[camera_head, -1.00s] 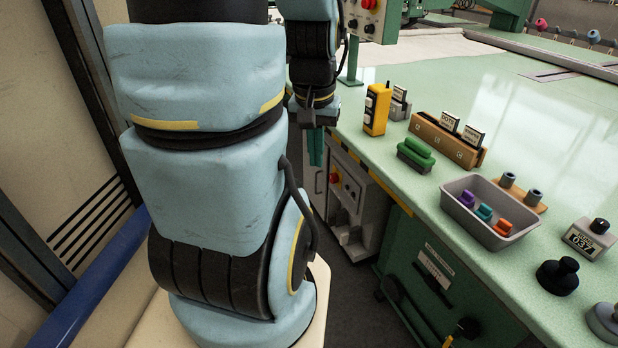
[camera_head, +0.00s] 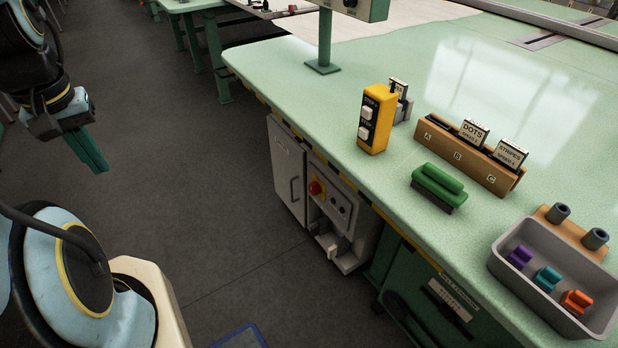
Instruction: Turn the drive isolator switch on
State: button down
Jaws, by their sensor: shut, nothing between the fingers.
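Under the table's left edge is a grey cabinet with a control panel (camera_head: 330,200). A red knob (camera_head: 316,188) stands out on that panel, with small dark controls beside it. No label names the drive isolator switch legibly, so I cannot tell for certain that the knob is it, nor its setting. My gripper (camera_head: 90,150), with green fingers, hangs at the far left over the floor. It is shut and empty, well apart from the cabinet.
The green table (camera_head: 290,75) carries a yellow two-button box (camera_head: 377,118), a green-handled brush (camera_head: 438,187), a wooden card rack (camera_head: 470,155) and a grey tray (camera_head: 510,262) of coloured pieces. Dark floor between my arm and the cabinet is clear.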

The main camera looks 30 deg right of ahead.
aim_at(314, 188)
jog(key=i, duration=1.9)
jog(key=i+j, duration=0.1)
jog(key=i, duration=1.8)
jog(key=i+z, duration=0.1)
jog(key=z, duration=0.8)
jog(key=i+z, duration=0.15)
jog(key=z, duration=0.75)
jog(key=j+z, duration=0.1)
jog(key=z, duration=2.6)
jog(key=k+j, duration=0.1)
jog(key=k, duration=1.05)
jog(key=i+l+u, duration=0.1)
jog(key=i+l, duration=0.3)
jog(key=i, duration=0.2)
jog(key=i+l+u, duration=0.1)
jog(key=i+l, duration=0.35)
jog(key=i, duration=0.2)
